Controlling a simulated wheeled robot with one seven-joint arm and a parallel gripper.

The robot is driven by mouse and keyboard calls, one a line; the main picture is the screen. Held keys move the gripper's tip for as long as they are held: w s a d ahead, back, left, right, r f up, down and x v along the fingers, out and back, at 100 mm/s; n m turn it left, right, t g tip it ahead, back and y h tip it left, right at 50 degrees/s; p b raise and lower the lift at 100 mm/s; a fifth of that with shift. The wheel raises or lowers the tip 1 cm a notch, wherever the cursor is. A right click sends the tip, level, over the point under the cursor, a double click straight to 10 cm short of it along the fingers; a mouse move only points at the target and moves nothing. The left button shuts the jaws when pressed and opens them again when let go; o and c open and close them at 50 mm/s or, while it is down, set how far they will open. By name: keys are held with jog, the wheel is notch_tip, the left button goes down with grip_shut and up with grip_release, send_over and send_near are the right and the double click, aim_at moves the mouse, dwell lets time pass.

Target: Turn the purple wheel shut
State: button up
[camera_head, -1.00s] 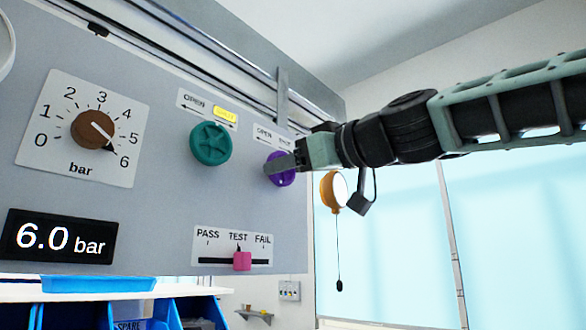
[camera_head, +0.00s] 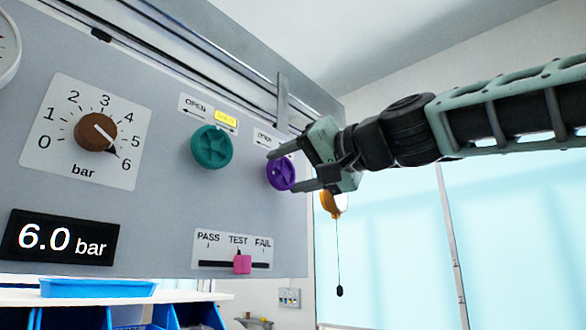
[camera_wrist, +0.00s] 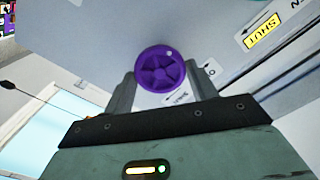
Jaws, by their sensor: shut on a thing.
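The purple wheel (camera_head: 281,173) is mounted on the grey panel, right of the teal wheel (camera_head: 211,147). My gripper (camera_head: 286,171) is at the purple wheel, with one finger above it and one below, shut on its rim. In the wrist view the purple wheel (camera_wrist: 160,69) sits between the two fingertips (camera_wrist: 162,88), a small pale dot near its upper right edge. The label (camera_head: 266,138) above the purple wheel reads OPEN at its left; its right part is hidden behind my gripper.
The brown bar dial (camera_head: 95,132) points at 6, and the display (camera_head: 60,237) reads 6.0 bar. A pink slider (camera_head: 242,264) stands at TEST below. An orange thing on a cord (camera_head: 332,203) hangs right of the panel. Blue bins (camera_head: 100,288) are at lower left.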

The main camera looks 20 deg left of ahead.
jog(key=m, duration=0.5)
jog(key=shift+m+p, duration=0.3)
jog(key=shift+p, duration=0.1)
jog(key=m+p, duration=0.1)
jog(key=m, duration=0.4)
jog(key=shift+m, duration=0.3)
jog(key=m+p, duration=0.2)
jog(key=m, duration=0.4)
jog(key=m+p, duration=0.1)
jog(key=m, duration=0.3)
jog(key=shift+f+m, duration=0.1)
jog(key=shift+m, duration=0.3)
jog(key=o, duration=1)
jog(key=shift+d, duration=0.1)
jog(key=b+v, duration=0.8)
jog(key=v, duration=0.9)
